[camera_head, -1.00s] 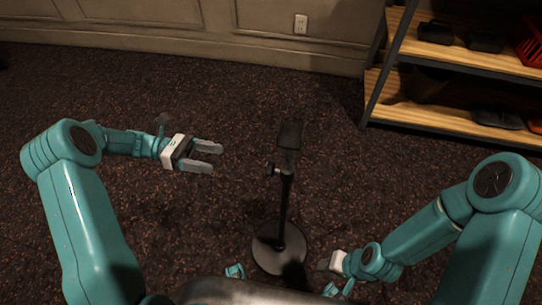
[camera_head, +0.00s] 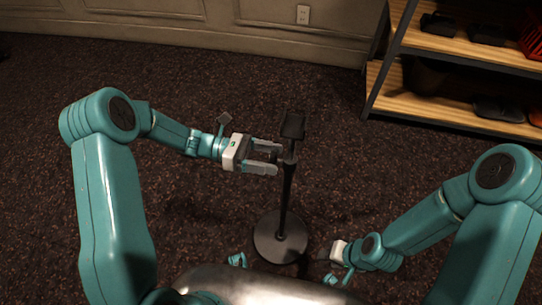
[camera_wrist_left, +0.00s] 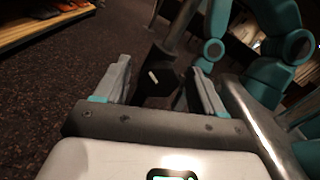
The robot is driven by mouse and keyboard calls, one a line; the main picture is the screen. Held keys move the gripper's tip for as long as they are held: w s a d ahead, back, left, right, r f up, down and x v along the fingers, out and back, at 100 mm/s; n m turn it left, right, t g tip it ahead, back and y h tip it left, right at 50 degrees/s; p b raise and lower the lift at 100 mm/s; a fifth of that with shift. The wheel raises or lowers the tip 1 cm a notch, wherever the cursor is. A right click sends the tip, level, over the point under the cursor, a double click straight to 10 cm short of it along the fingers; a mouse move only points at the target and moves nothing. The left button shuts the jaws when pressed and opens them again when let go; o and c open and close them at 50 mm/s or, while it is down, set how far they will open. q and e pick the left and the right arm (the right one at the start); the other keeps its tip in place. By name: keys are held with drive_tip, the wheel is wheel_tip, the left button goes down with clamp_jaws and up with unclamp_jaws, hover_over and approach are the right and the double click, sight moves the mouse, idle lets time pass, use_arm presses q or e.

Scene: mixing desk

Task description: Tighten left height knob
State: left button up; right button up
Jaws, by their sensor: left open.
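A black stand (camera_head: 285,200) rises from a round base on the carpet, with a dark rectangular head (camera_head: 293,125) on top. In the left wrist view a dark knob (camera_wrist_left: 155,84) with a pale mark sits between my finger pads, with the pole behind it. In the head view the fingers largely hide the knob. My left gripper (camera_head: 276,160) is open, its fingertips at the upper pole just below the head; it also shows in the left wrist view (camera_wrist_left: 161,68). My right gripper (camera_head: 327,261) is low, to the right of the base; its fingers are too dark to read.
A metal-framed shelf with wooden boards (camera_head: 460,92) stands at the back right, holding dark shoe-like items and something red. A panelled wall (camera_head: 200,30) with an outlet runs along the back. The dark carpet (camera_head: 190,80) around the stand is clear.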

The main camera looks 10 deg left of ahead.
use_arm(q)
drive_tip(key=shift+d, duration=0.4)
drive_tip(key=c, duration=1)
drive_tip(key=shift+m, duration=0.3)
drive_tip(key=m+b, duration=0.1)
drive_tip(key=m, duration=0.1)
drive_tip(key=shift+m, duration=0.4)
drive_tip(key=shift+s+m+b, duration=0.1)
drive_tip(key=shift+m+b, duration=0.9)
drive_tip(key=shift+m, duration=0.7)
